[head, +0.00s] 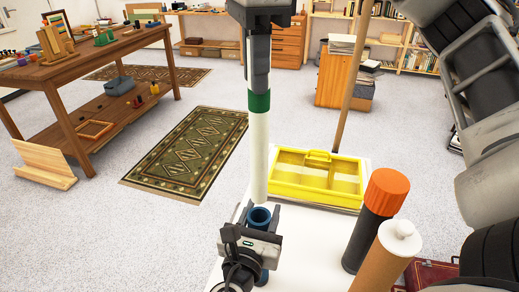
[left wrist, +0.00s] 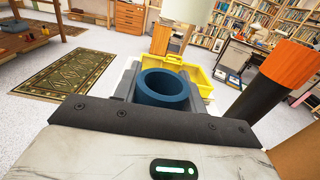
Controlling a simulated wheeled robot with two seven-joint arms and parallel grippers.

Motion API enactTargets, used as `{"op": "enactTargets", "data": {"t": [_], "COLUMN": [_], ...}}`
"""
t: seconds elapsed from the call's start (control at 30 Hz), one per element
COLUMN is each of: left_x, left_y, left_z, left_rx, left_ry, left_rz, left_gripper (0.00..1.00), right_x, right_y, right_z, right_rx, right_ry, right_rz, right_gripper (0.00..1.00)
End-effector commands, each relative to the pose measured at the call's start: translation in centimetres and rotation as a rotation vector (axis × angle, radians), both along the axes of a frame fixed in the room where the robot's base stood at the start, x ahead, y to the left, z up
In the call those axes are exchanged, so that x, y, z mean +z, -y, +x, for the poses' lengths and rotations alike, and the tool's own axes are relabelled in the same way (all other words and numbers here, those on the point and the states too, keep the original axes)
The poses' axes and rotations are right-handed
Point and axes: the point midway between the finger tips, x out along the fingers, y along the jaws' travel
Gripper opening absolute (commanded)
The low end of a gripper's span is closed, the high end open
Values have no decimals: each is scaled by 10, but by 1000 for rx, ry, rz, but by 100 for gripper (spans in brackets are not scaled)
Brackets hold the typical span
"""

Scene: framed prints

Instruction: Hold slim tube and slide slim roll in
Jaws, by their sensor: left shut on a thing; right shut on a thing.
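The slim tube (head: 260,217) is dark blue and stands upright with its open mouth up. My left gripper (head: 255,240) is shut around it. In the left wrist view, the mouth of the tube (left wrist: 167,82) shows as an open, empty ring between the fingers. The slim roll (head: 258,150) is white with a green band near its top. My right gripper (head: 259,88) is shut on its upper end and holds it upright. The roll's lower end is just above the tube's mouth in the head view. Part of the roll (left wrist: 182,25) shows beyond the tube in the left wrist view.
A yellow divided tray (head: 318,205) sits behind on the white surface (head: 310,245). A black tube with an orange cap (head: 375,220) and a brown tube with a white cap (head: 388,260) stand to the right. A wooden bench (head: 95,60) and a patterned rug (head: 190,150) are at left.

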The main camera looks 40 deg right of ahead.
Motion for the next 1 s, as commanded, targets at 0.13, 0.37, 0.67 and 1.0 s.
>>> {"op": "enactTargets", "data": {"t": [0.13, 0.37, 0.67, 1.0], "left_x": [0, 0, -1, -1], "left_y": [0, 0, 0, 0], "left_z": [0, 0, 0, 0], "left_rx": [0, 0, 0, 0], "left_ry": [-1, -1, -1, -1], "left_rz": [0, 0, 0, 1], "left_gripper": [13, 13, 13, 13], "right_x": [0, 0, 0, -2], "right_y": [0, 1, 1, 1], "right_z": [0, 2, 2, 2], "right_rx": [-80, -408, -529, -525], "right_ry": [2, 1, 1, 0], "right_rz": [1, -1, 1, 0], "right_gripper": [0, 0, 0, 0]}}
